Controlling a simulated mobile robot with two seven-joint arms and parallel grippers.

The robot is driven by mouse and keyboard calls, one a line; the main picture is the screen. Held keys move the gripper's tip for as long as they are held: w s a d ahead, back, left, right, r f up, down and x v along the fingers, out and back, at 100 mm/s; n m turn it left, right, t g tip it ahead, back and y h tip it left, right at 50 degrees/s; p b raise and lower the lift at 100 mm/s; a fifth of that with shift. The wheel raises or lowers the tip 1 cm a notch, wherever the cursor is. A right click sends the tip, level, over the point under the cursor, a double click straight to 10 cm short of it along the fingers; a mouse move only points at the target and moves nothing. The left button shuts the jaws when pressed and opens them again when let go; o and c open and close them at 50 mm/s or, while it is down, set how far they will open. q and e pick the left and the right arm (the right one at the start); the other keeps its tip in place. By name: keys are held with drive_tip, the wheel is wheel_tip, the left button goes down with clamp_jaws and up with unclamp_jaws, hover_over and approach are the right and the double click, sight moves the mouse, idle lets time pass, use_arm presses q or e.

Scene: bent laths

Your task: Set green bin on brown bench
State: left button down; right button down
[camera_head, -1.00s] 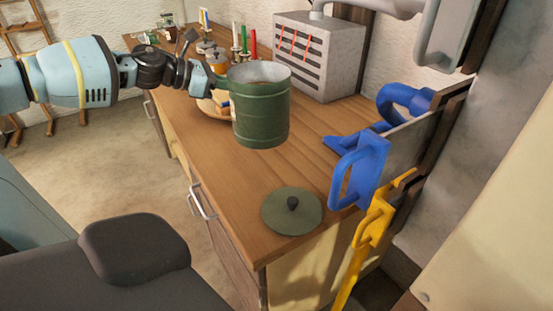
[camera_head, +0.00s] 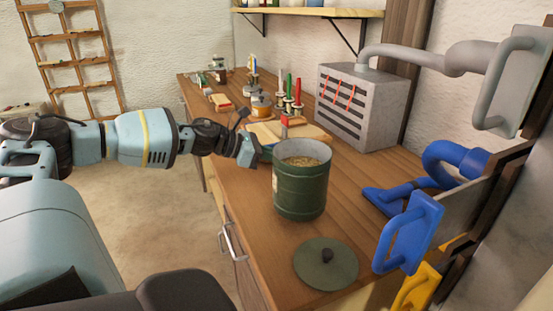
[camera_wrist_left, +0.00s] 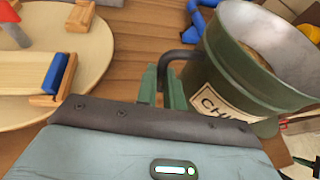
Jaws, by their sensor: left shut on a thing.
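The green bin (camera_head: 300,190) is a round metal can, upright, with a pale label and grainy light-brown contents. It is over the near part of the brown bench (camera_head: 255,230); I cannot tell whether its base touches the top. My left gripper (camera_head: 262,153) is at its left side, shut on the bin's dark handle. In the left wrist view the bin (camera_wrist_left: 235,75) stands right of the gripper fingers (camera_wrist_left: 160,88), with the handle (camera_wrist_left: 176,56) between them. My right gripper is not in view.
A round green lid (camera_head: 326,263) lies in front of the bin. Blue clamps (camera_head: 410,230) and a grey slotted box (camera_head: 360,108) stand to the right. A round wooden board (camera_wrist_left: 95,60) with blocks lies behind-left. Candles (camera_head: 290,90) are farther back.

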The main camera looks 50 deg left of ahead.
use_arm(q)
wheel_tip(320, 180, down, 3)
drive_tip(key=shift+r+b, duration=0.2)
drive_tip(key=shift+b, duration=0.15)
drive_tip(key=c, duration=1.7)
unclamp_jaws()
drive_tip(key=shift+f, duration=0.2)
drive_tip(key=shift+c, duration=0.2)
drive_tip(key=shift+o, duration=1.1)
